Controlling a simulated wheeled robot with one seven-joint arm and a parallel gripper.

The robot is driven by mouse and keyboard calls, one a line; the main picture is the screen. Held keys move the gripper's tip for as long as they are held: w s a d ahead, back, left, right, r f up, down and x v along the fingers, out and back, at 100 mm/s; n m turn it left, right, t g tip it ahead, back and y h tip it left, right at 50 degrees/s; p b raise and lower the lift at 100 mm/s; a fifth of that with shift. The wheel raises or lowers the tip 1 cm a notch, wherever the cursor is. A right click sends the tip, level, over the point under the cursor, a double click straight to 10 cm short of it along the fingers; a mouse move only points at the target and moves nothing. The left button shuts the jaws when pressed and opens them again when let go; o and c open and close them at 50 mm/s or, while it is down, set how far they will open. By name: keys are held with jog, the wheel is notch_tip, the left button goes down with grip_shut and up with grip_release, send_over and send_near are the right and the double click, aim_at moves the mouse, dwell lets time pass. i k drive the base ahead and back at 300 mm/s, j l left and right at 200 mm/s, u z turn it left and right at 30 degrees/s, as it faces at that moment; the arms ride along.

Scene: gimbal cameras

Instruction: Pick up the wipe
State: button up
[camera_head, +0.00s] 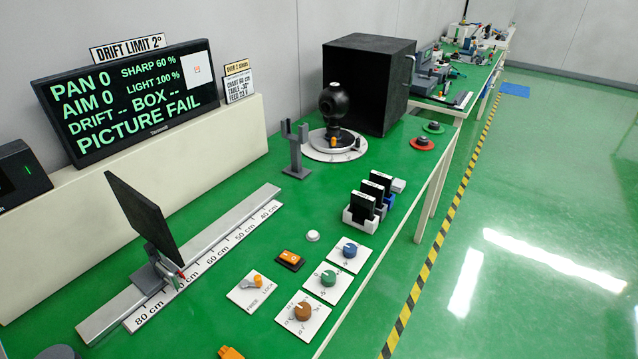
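I cannot pick out the wipe with certainty. A small pale block (398,186) lies beside the white rack (359,220) on the green bench; I cannot tell whether it is a wipe or a wipe pack. A small round white item (313,236) sits on the bench left of the rack. My gripper is not in this view.
The green bench (225,290) carries a ruled rail (190,262) with a dark upright panel (143,218), knob plates (328,280), an orange switch (290,260), a grey stand (296,150) and a black box (368,85). Open floor (540,240) lies to the right.

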aim_at(397, 185)
jog(key=i+u, duration=0.25)
jog(key=i, duration=0.25)
jog(key=i+u, duration=0.3)
jog(key=i, duration=0.2)
jog(key=i+l+u, duration=0.25)
jog(key=i, duration=0.2)
jog(key=i+l+u, duration=0.3)
jog(key=i, duration=0.2)
jog(key=j, duration=0.1)
